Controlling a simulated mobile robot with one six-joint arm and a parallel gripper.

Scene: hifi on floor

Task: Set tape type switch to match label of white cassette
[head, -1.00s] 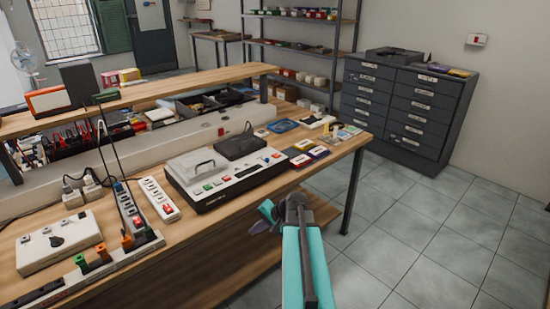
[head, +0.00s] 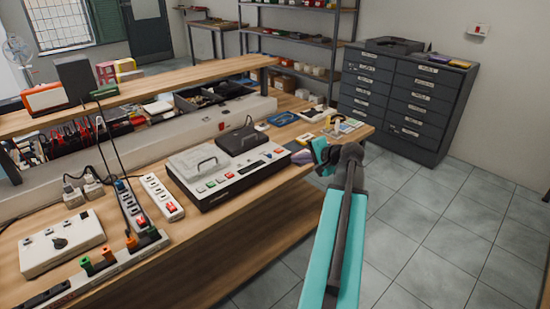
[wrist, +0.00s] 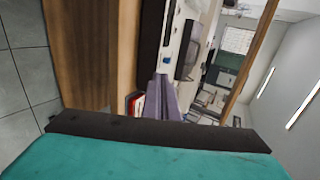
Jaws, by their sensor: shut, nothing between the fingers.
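The cassette deck (head: 228,172) stands on the workbench with a row of coloured buttons along its front. The tape type switch is too small to tell from the other controls. My gripper (head: 300,156) is at the right end of the deck, near the bench's front edge. Its purple fingers (wrist: 162,98) are shut and empty, pointing toward the deck in the wrist view. A red-and-white cassette (wrist: 134,103) shows beside the fingers there. In the head view my gripper hides most of the cassettes right of the deck. I cannot make out the white cassette or its label.
A white switch box (head: 62,242) and power strips (head: 160,197) sit left of the deck. A blue tray (head: 283,119) lies on the bench behind my gripper. A raised shelf (head: 180,78) runs along the back. A drawer cabinet (head: 402,100) stands beyond; the floor between is clear.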

